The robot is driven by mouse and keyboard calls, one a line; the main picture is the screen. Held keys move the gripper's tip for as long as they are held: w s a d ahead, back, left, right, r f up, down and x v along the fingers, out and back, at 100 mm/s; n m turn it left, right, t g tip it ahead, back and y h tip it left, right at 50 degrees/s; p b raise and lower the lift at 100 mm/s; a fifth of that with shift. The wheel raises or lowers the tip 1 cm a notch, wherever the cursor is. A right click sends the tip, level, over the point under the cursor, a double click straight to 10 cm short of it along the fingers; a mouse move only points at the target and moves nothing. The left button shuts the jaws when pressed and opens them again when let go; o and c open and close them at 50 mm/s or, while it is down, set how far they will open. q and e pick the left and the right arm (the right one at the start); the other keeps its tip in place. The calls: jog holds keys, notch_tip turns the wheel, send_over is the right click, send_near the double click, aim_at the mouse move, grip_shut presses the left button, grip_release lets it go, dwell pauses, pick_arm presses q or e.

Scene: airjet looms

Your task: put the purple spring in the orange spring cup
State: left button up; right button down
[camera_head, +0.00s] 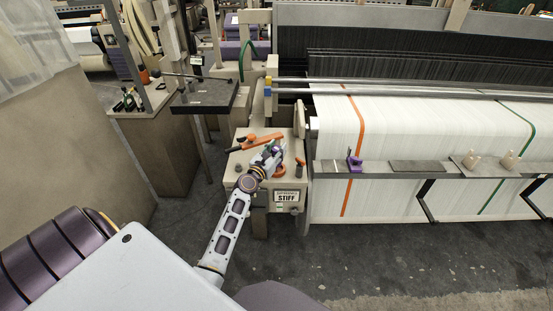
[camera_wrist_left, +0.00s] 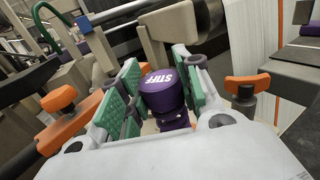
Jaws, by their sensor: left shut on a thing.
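My left gripper (camera_head: 270,157) is over the cream machine top beside the loom. In the left wrist view its green-padded fingers (camera_wrist_left: 158,92) are shut on the purple spring (camera_wrist_left: 165,88), a dark purple cylinder with white lettering on its top. In the head view the gripper mostly hides the spring. An orange rounded part (camera_head: 280,170) shows just below the gripper; I cannot tell whether it is the orange spring cup. My right gripper is not in view.
An orange-handled lever (camera_head: 258,141) lies behind the gripper. An orange knob on a dark post (camera_wrist_left: 247,84) stands to the right in the wrist view. A "STIFF" label (camera_head: 287,197) is on the machine front. The loom's rail (camera_head: 420,167) is at the right.

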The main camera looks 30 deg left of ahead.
pick_arm(q)
jog(key=shift+f+b, duration=0.65)
jog(key=shift+f, duration=0.4)
jog(key=shift+f+b, duration=0.4)
jog(key=shift+f, duration=0.55)
jog(key=o, duration=1.1)
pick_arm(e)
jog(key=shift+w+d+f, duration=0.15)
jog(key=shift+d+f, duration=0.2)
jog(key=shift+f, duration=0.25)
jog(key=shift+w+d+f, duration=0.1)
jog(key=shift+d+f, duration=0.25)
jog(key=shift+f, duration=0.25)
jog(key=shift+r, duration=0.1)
